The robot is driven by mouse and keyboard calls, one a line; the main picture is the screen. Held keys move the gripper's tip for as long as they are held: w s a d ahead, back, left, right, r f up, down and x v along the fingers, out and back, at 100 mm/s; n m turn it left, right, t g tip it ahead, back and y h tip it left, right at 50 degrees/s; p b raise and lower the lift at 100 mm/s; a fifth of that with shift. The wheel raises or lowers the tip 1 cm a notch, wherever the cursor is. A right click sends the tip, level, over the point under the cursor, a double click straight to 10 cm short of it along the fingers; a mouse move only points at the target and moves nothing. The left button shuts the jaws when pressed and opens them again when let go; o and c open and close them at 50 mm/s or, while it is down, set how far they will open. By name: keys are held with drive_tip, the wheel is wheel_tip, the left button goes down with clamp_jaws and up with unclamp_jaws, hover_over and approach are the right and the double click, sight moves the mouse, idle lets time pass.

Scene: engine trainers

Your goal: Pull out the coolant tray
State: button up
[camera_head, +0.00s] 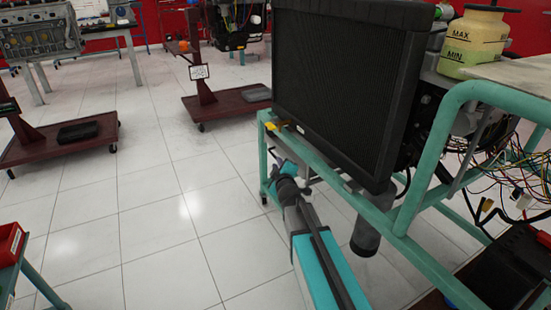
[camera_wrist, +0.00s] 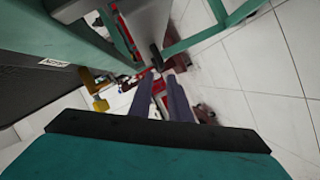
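No part in view is clearly the coolant tray; I cannot tell whether it shows. The radiator (camera_head: 345,85), a large black finned block, stands upright on the green engine frame (camera_head: 420,190) in the head view. My arm reaches forward to the left side of this frame, below the radiator. In the wrist view, the two dark fingers of my gripper (camera_wrist: 158,76) stand slightly apart with floor and red items visible between them. Nothing is seen held. In the head view the fingertips are not clear.
A coolant bottle (camera_head: 472,42) stands behind the radiator. Red wheeled stands (camera_head: 100,124) are at the left. The tiled floor (camera_head: 150,230) left of my arm is free.

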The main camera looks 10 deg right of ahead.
sight(275, 156)
drive_tip(key=shift+x, duration=4.35)
drive_tip(key=shift+c, duration=0.4)
clamp_jaws()
